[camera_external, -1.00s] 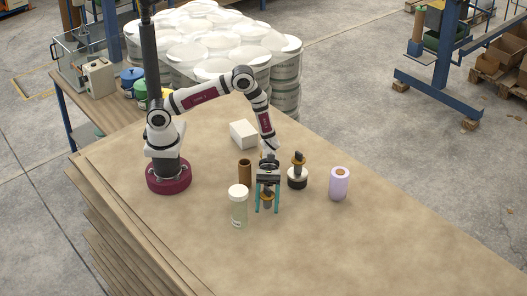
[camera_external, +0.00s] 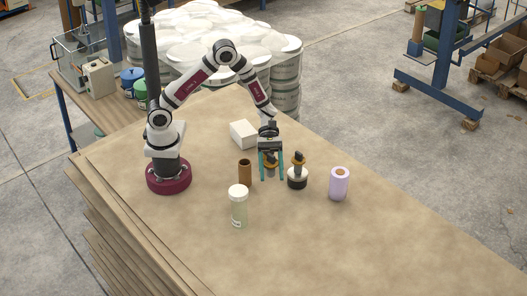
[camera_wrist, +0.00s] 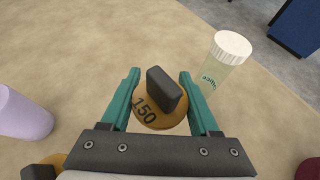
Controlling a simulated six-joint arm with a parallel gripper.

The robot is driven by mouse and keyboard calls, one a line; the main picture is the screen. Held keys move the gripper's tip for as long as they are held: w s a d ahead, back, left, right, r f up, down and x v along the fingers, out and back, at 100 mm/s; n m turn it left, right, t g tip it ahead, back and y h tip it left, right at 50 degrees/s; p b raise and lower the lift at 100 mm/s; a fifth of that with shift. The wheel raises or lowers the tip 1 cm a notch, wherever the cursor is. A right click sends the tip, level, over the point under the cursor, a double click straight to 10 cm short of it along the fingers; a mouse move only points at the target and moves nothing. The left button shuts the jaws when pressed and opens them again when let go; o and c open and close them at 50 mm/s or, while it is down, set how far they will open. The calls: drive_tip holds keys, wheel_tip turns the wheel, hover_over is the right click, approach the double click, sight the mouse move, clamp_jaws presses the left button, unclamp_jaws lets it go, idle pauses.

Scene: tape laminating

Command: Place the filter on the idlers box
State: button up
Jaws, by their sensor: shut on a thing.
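My gripper (camera_external: 271,178) is shut on an amber round piece (camera_external: 270,168) with a dark upright handle, held above the table. In the wrist view the amber piece (camera_wrist: 160,119) is marked 150 and sits between the teal fingers. A plain white box (camera_external: 243,134) lies on the table behind my gripper; I see no lettering on it, so I cannot tell if it is the idlers box. A white-capped pale jar (camera_external: 239,208) stands in front, to the left; its green lettering shows in the wrist view (camera_wrist: 208,80). I cannot tell which thing is the filter.
A second amber piece with a dark handle (camera_external: 298,162) stands on a black-and-white base (camera_external: 297,180), close right of my gripper. A brown tube (camera_external: 245,171) stands at the left, a lilac roll (camera_external: 339,184) farther right. The table's front right is clear.

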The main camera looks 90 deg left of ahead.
drive_tip(key=a+r+n+t+y, duration=0.1)
drive_tip(key=a+n+t, duration=0.2)
drive_tip(key=a, duration=0.6)
drive_tip(key=n+t+y, duration=0.8)
drive_tip(key=n, duration=0.2)
hover_over(250, 130)
wheel_tip(250, 130, down, 5)
drive_tip(key=shift+a+f, duration=0.1)
drive_tip(key=shift+f, duration=0.05)
drive_tip(key=shift+f, duration=0.15)
drive_tip(key=o, duration=1.4)
